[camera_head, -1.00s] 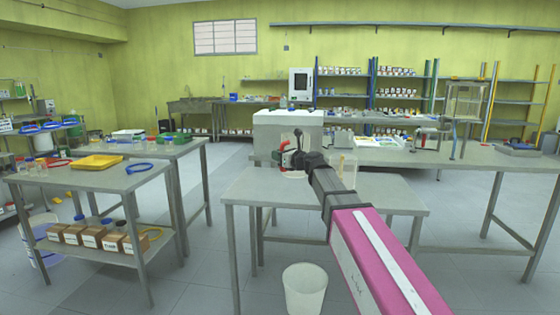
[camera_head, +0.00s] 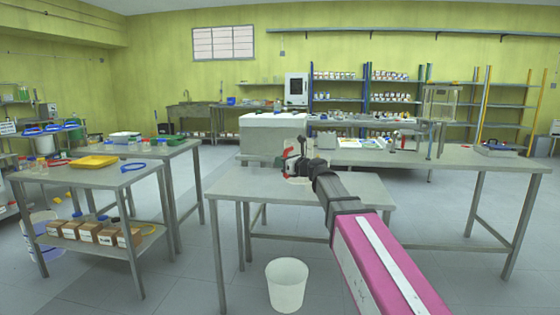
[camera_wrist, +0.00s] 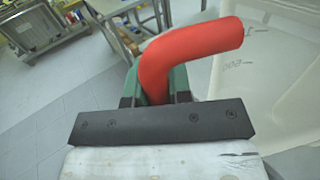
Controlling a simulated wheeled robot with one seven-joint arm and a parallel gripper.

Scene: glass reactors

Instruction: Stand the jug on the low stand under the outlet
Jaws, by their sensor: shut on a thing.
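The jug (camera_wrist: 275,75) is whitish and translucent, with dark volume marks on its wall. It fills the right side of the wrist view, and its red handle (camera_wrist: 190,45) rises over the jaws. In the head view the pale jug (camera_head: 297,172) is small and partly hidden by my gripper (camera_head: 300,165), which is shut on the red handle. The jug appears roughly upright, over the far part of the grey table. Whether it touches anything below is unclear. I cannot make out the low stand or the outlet for certain; my arm covers part of that area.
The grey table (camera_head: 250,187) has a bare left side. A white block (camera_head: 272,133) stands behind it at the back bench. A clear box on a frame (camera_head: 440,103) stands right. A white bin (camera_head: 287,285) is on the floor. A side table (camera_head: 62,171) holds a yellow tray.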

